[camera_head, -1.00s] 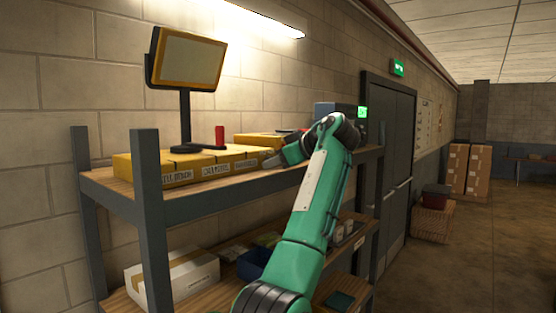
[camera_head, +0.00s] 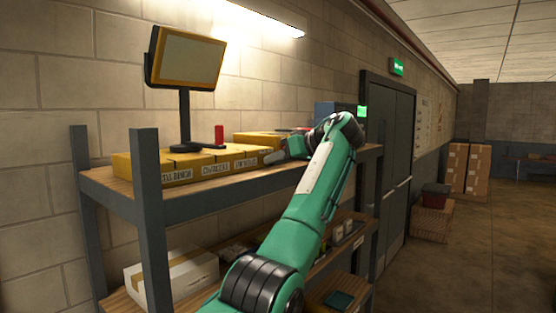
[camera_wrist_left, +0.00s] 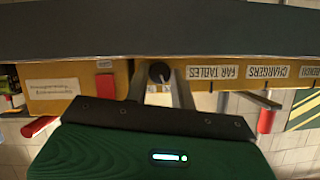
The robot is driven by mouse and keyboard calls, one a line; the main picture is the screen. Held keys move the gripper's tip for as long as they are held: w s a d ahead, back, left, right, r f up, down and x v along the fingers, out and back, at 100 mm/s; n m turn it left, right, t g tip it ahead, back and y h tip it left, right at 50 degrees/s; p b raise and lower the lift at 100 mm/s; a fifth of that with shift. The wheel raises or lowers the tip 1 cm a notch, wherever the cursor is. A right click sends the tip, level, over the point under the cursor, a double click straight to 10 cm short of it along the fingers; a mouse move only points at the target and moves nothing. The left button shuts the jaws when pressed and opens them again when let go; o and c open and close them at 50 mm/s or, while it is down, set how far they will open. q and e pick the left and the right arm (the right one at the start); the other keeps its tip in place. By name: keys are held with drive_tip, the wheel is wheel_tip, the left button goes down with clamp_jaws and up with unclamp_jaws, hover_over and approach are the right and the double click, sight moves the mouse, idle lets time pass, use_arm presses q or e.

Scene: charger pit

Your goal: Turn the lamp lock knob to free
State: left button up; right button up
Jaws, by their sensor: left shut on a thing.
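A round black knob (camera_wrist_left: 159,72) sits on the yellow front by the "FAR TABLES" label in the left wrist view. My left gripper (camera_wrist_left: 159,86) has its two grey fingers at the knob, one on each side, and is shut on it. In the head view my left gripper (camera_head: 275,157) reaches the right end of the row of yellow boxes (camera_head: 205,168) on the top shelf. The knob is too small or hidden there, and its setting cannot be read. My right gripper is not in view.
The shelf's grey front rail (camera_head: 215,197) and upright (camera_head: 150,220) stand near my arm. A red cylinder (camera_head: 219,134) stands behind the boxes. A white box (camera_head: 172,277) is on the lower shelf. The floor (camera_head: 460,250) at the right is open.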

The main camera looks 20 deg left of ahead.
use_arm(q)
drive_tip(key=o, duration=1)
drive_tip(key=shift+d, duration=0.15)
drive_tip(key=shift+s+d+r, duration=0.1)
drive_tip(key=shift+d+r, duration=0.05)
drive_tip(key=shift+d, duration=0.15)
drive_tip(key=v, duration=1.3)
